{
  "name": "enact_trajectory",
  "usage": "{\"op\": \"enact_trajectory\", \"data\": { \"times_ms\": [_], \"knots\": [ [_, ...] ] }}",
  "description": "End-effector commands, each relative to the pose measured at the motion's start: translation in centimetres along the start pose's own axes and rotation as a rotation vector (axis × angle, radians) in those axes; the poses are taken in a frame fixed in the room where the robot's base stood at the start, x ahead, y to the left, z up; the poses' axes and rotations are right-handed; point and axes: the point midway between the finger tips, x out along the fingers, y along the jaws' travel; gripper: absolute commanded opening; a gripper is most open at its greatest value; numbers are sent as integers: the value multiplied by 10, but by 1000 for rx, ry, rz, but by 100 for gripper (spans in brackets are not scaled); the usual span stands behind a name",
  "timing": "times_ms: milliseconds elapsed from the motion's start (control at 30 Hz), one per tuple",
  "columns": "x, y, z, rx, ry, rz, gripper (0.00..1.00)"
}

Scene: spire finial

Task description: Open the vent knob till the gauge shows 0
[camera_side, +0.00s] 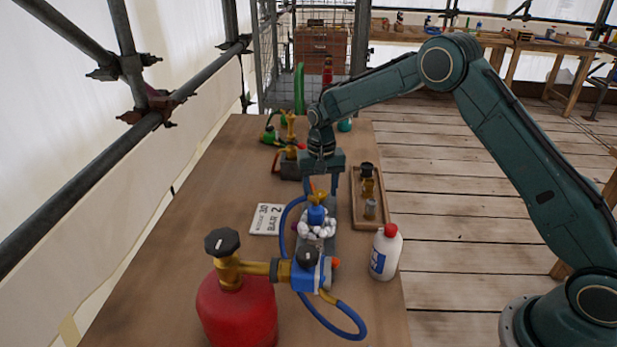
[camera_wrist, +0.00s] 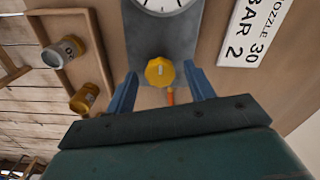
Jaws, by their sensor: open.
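A yellow knob (camera_wrist: 160,72) with a pale mark sits on a grey panel (camera_wrist: 150,38) in the wrist view. A white gauge (camera_wrist: 168,3) is above it on the same panel, cut off by the top edge, so its reading cannot be seen. My gripper (camera_wrist: 161,88) is open, with one blue finger on each side of the knob and visible gaps between. In the side view my gripper (camera_side: 322,190) points down over the grey panel (camera_side: 331,243); the knob and gauge face cannot be made out there.
A red cylinder (camera_side: 237,308) with brass valve and blue hose stands in front. A white bottle (camera_side: 385,252) stands right of the panel, a wooden tray (camera_side: 384,222) with small brass parts behind it. A "NOZZLE 30 BAR 2" card (camera_side: 267,219) lies left.

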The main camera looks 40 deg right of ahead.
Motion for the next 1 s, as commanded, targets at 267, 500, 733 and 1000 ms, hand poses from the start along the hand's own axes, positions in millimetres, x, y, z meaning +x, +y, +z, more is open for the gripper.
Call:
{"op": "enact_trajectory", "data": {
  "times_ms": [267, 500, 733, 1000],
  "knots": [
    [0, 0, 0, 0, 0, 0, 9],
    [-1, 0, 0, -9, 0, 0, 9],
    [-1, 0, 0, -69, 1, 0, 9],
    [0, 0, -1, -235, 2, 0, 9]
  ]
}}
